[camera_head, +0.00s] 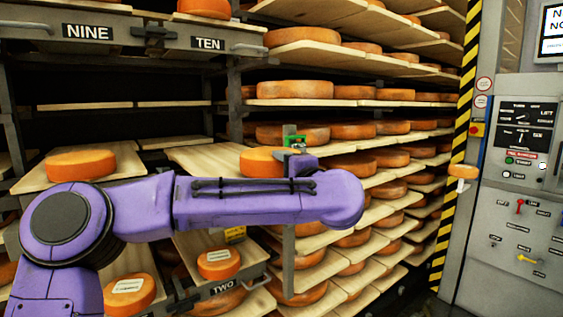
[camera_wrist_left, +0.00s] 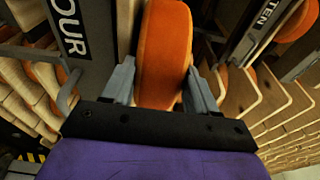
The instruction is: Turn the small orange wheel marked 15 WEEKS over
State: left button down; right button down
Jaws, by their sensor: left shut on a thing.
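My left gripper (camera_wrist_left: 160,70) is shut on an orange wheel (camera_wrist_left: 165,40). In the left wrist view the wheel is seen nearly edge-on, with a grey finger at each side. No mark can be read on it. In the head view part of an orange wheel (camera_head: 256,161) shows behind my purple left arm, by the small visible end of the gripper (camera_head: 294,146). The arm hides its lower part, so I cannot tell whether it touches the board below. My right gripper is not in view.
An orange wheel (camera_head: 80,165) lies on a board (camera_head: 120,160) at the left. Two labelled wheels (camera_head: 218,263) (camera_head: 129,293) sit below the arm. Racks of wheels (camera_head: 290,89) fill the back. A control cabinet (camera_head: 520,200) stands at the right.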

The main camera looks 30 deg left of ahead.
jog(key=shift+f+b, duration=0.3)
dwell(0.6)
